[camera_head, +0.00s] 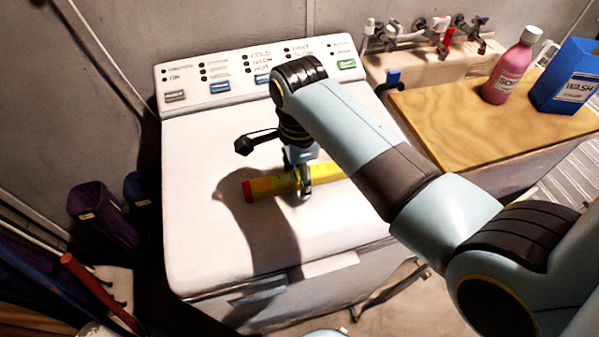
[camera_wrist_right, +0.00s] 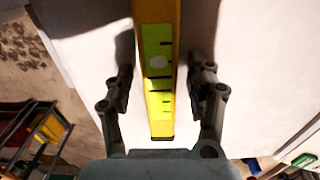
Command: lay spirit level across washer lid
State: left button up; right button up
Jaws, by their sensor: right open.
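The yellow spirit level (camera_head: 268,188) with a red end cap lies on the white lid of the washer (camera_head: 215,255), running roughly left to right. My right gripper (camera_head: 304,180) is over the level, right of its red end. In the right wrist view the level (camera_wrist_right: 158,75) lies between the two fingers of the right gripper (camera_wrist_right: 160,85), with a gap on each side, so the gripper is open around it. My arm hides part of the level's right end in the head view. My left gripper is not in view.
The washer's control panel (camera_head: 222,80) rises at the back. To the right, a wooden top (camera_head: 450,120) holds a pink bottle (camera_head: 510,70) and a blue box (camera_head: 568,78). Taps (camera_head: 440,30) stand behind it. Dark purple rolled items (camera_head: 100,215) stand left of the washer. The lid's front left is clear.

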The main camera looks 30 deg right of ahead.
notch_tip(320, 180, up, 12)
jog(key=b, duration=0.1)
jog(key=shift+r, duration=0.15)
dwell(0.3)
dwell(0.4)
